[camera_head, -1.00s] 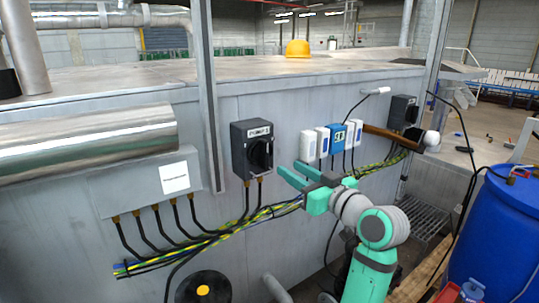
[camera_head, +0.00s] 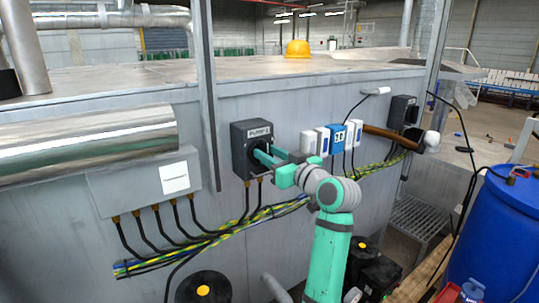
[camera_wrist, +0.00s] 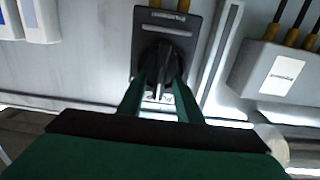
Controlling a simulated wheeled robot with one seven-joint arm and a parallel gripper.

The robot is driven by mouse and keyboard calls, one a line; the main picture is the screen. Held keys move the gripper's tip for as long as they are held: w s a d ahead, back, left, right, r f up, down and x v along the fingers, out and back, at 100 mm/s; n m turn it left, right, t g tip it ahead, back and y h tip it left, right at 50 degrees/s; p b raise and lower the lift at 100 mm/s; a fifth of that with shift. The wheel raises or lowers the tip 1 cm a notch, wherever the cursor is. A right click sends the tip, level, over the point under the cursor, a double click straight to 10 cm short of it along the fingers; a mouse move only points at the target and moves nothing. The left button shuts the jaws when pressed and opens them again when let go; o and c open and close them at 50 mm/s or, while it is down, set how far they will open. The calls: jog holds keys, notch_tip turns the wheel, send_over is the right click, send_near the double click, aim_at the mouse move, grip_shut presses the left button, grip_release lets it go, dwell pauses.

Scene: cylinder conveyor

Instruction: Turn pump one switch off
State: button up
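The pump one switch (camera_head: 241,160) is a dark box labelled "PUMP 1" with a black rotary knob, mounted on the grey metal wall. My gripper (camera_head: 263,153) reaches the front of the box from the right, its green fingers covering much of the knob in the head view. In the wrist view the switch box (camera_wrist: 167,30) appears upside down. The knob's ridge (camera_wrist: 160,85) lies between my gripper's two fingers (camera_wrist: 160,80), one on each side. The fingers are apart, with a gap showing beside the ridge. Whether they touch the knob's round base is unclear.
White and blue socket boxes (camera_head: 338,138) sit right of the switch, close to my wrist. A brown-handled tool (camera_head: 385,133) and another dark switch box (camera_head: 403,112) are farther right. Cables (camera_head: 220,236) run below. A grey junction box (camera_head: 140,185) is at left.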

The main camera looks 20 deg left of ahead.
jog(key=shift+c, duration=0.3)
grip_shut()
